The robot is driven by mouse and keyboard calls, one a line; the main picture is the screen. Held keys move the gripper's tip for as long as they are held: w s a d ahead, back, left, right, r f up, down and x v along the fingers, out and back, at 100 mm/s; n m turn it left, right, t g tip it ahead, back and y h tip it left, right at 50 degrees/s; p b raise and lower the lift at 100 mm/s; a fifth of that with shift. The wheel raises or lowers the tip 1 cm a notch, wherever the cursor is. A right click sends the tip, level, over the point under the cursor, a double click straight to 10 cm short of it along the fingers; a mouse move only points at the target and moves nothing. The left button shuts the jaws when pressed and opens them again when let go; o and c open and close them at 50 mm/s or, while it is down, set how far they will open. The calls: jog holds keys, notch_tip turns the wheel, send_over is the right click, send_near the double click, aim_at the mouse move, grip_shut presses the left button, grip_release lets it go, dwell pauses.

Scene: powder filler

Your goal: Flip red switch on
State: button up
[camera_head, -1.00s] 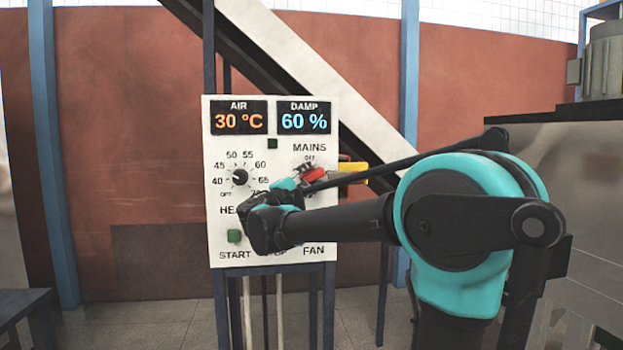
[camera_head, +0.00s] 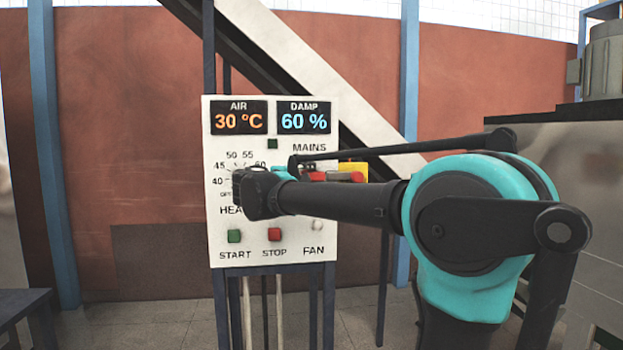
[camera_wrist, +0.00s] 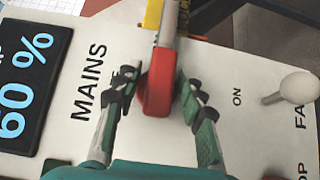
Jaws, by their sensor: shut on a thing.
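The red mains switch (camera_head: 345,177) is on the right side of the white control panel (camera_head: 222,265), under the word MAINS. In the wrist view its red handle (camera_wrist: 155,88) sits between the two fingers of my gripper (camera_wrist: 158,92), which is shut on it. The handle lies roughly crosswise, between the partly covered OFF label and the ON label (camera_wrist: 237,97).
A yellow part (camera_head: 352,168) is beside the switch. The white fan knob (camera_head: 317,225) sticks out below it. The green START button (camera_head: 234,236) and red STOP button (camera_head: 274,234) are lower on the panel. My wrist covers part of the heat dial.

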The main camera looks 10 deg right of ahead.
jog(key=o, duration=0.8)
jog(key=v, duration=1.2)
